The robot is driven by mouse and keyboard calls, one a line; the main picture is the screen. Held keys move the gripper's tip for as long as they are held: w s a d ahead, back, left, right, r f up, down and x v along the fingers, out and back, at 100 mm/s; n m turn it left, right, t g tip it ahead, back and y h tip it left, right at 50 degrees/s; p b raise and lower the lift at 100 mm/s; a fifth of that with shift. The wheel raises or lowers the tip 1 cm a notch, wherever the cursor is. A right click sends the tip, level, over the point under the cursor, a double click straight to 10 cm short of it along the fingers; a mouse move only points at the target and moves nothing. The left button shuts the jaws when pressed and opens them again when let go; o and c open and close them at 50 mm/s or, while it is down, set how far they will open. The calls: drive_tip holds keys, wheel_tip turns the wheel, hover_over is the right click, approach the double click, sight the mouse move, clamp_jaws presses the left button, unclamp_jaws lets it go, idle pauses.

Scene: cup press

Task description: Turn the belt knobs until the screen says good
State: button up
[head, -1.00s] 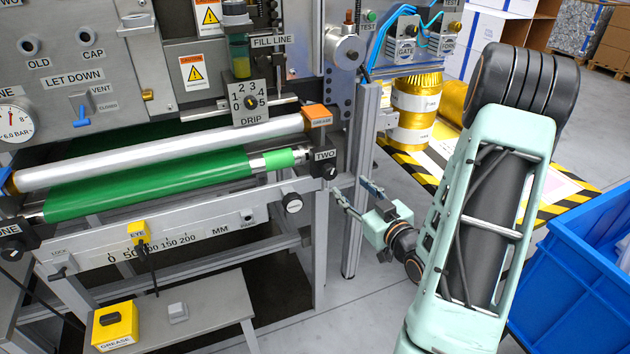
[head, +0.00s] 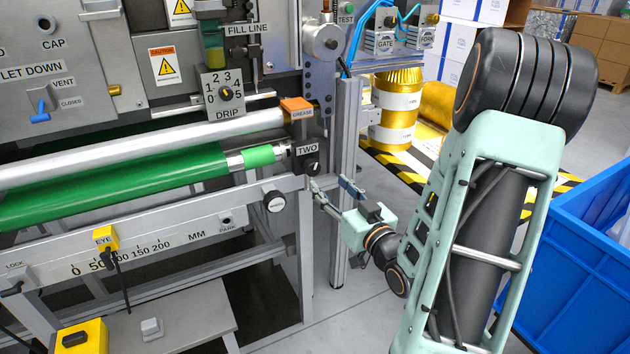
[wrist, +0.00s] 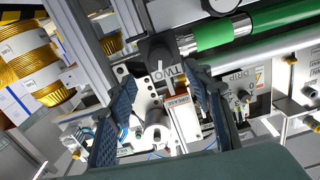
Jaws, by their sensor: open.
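A black block labelled TWO (head: 308,149) stands at the right end of the green belt (head: 120,188). A dark knob (head: 312,168) shows low on the block's front. My gripper (head: 330,186) is open and empty, just right of and below that knob, with no clear contact. In the wrist view, the dark block (wrist: 157,48) shows beyond and between the spread fingers (wrist: 162,78). No screen with readable text shows in either view. Block ONE is out of view.
A grey upright post (head: 345,140) stands right behind my gripper. The yellow eye sensor (head: 105,238) is on the scaled rail. A blue crate (head: 585,260) stands to the right. Floor is free below my gripper.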

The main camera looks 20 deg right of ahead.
sight(314, 169)
drive_tip(key=w, duration=0.2)
drive_tip(key=w+b, duration=0.1)
drive_tip(key=w, duration=0.5)
drive_tip(key=shift+w+a, duration=0.25)
drive_tip(key=c, duration=1.2)
drive_tip(key=shift+o, duration=0.2)
drive_tip(key=shift+m, duration=0.4)
